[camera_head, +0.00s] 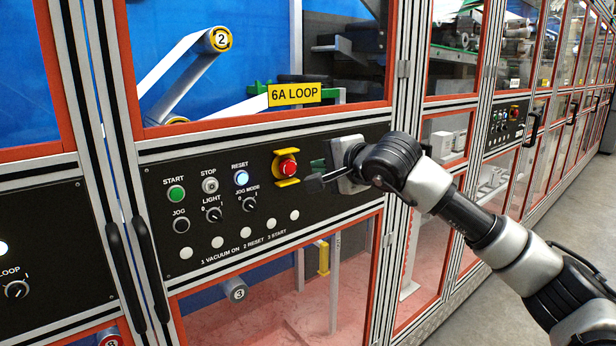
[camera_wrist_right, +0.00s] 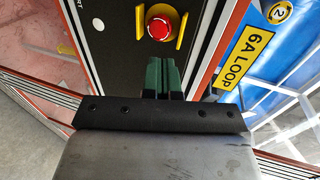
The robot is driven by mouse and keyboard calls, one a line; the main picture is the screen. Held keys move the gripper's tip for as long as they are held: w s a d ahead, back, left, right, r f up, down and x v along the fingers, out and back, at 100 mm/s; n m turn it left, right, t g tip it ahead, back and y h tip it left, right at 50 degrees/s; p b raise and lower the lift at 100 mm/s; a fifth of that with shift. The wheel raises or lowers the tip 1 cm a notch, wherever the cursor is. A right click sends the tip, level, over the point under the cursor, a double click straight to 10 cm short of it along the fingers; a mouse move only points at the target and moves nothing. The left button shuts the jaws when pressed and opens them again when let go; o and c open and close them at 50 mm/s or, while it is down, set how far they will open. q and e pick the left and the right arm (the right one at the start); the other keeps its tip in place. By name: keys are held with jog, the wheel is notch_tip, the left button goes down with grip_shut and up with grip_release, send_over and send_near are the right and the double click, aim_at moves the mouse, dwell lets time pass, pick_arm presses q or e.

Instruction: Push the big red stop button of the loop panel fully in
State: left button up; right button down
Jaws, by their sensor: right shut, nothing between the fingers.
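The big red stop button (camera_head: 288,168) sits in a yellow guard on the black loop panel (camera_head: 150,196), below the yellow 6A LOOP sign (camera_head: 294,94). My right gripper (camera_head: 318,166) is just right of the button, with its green fingers shut and empty. In the right wrist view the red button (camera_wrist_right: 159,27) lies beyond the fingertips (camera_wrist_right: 166,64), a little to their left, with yellow bars at both sides. A gap shows between the fingertips and the button there. How far the fingers stand off the panel is hard to tell. My left gripper is out of view.
The panel also has a green start button (camera_head: 176,193), a stop button (camera_head: 210,185), a lit blue reset button (camera_head: 241,178) and black knobs. Dark door handles (camera_head: 150,265) stand out at the left. Floor is clear at the lower right.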

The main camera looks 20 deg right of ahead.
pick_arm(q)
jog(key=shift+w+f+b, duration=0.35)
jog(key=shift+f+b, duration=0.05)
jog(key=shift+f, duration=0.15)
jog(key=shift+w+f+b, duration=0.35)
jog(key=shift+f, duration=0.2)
pick_arm(e)
jog(key=v, duration=0.4)
jog(key=shift+s+d, duration=0.15)
jog(key=shift+d, duration=0.05)
